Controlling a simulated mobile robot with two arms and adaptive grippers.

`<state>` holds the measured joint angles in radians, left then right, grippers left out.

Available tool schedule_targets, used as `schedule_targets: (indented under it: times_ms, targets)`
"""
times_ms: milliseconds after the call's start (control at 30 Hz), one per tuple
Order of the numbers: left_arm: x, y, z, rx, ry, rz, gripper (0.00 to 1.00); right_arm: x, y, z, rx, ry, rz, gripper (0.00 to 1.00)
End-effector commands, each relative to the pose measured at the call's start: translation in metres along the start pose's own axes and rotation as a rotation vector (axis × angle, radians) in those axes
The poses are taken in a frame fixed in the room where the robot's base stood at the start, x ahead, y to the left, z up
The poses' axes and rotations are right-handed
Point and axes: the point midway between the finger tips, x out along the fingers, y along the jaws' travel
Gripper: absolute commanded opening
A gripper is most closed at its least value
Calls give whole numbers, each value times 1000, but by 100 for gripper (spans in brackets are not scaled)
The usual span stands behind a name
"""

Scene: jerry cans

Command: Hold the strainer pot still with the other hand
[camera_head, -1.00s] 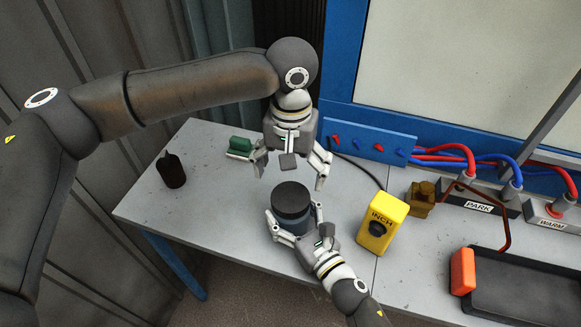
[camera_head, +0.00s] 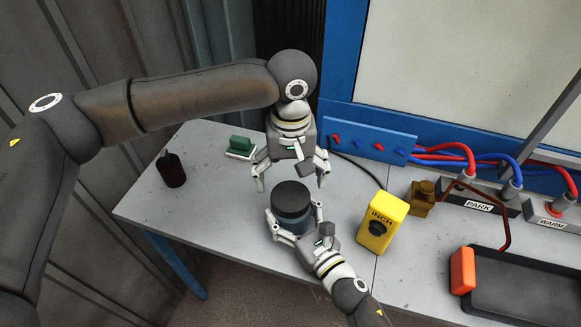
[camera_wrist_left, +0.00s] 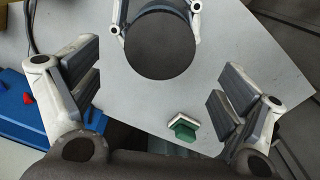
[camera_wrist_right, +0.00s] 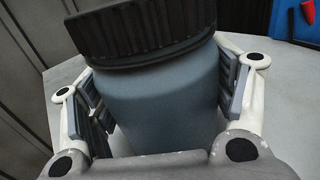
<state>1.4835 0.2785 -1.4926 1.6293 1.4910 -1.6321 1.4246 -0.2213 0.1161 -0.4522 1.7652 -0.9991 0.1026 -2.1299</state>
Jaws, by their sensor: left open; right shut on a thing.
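The strainer pot (camera_head: 293,212), a blue-grey cylinder with a black ribbed lid (camera_head: 291,197), stands near the front of the table. My right gripper (camera_head: 293,226) is shut on its body from the front; the right wrist view shows the pot body (camera_wrist_right: 160,105) between the pads. My left gripper (camera_head: 290,178) is open and empty, just behind and above the pot. In the left wrist view the round lid top (camera_wrist_left: 160,45) lies beyond its spread fingers, and nothing is between the pads.
A green block on a white base (camera_head: 240,147) sits behind left. A dark bottle (camera_head: 171,170) stands at the left. A yellow INCH box (camera_head: 382,222) is right of the pot, with a brass piece (camera_head: 421,198) beyond it. A blue panel (camera_head: 367,138) stands behind.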

Motion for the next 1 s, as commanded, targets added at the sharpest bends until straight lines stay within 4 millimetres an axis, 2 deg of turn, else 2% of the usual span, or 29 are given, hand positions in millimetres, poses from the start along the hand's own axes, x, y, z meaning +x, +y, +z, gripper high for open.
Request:
schedule_targets:
  times_ms: [100,333,500,767,1000]
  targets:
    - [21,-1,0,0,-2,-2,93,0,0,-1,1,2,-1,10]
    - [50,0,0,0,-1,-1,93,0,0,-1,1,2,-1,10]
    - [58,0,0,1,0,0,93,0,0,-1,1,2,-1,10]
    - [59,0,0,1,0,0,93,0,0,-1,1,2,-1,10]
    - [58,0,0,1,0,0,62,0,0,-1,1,1,-1,10]
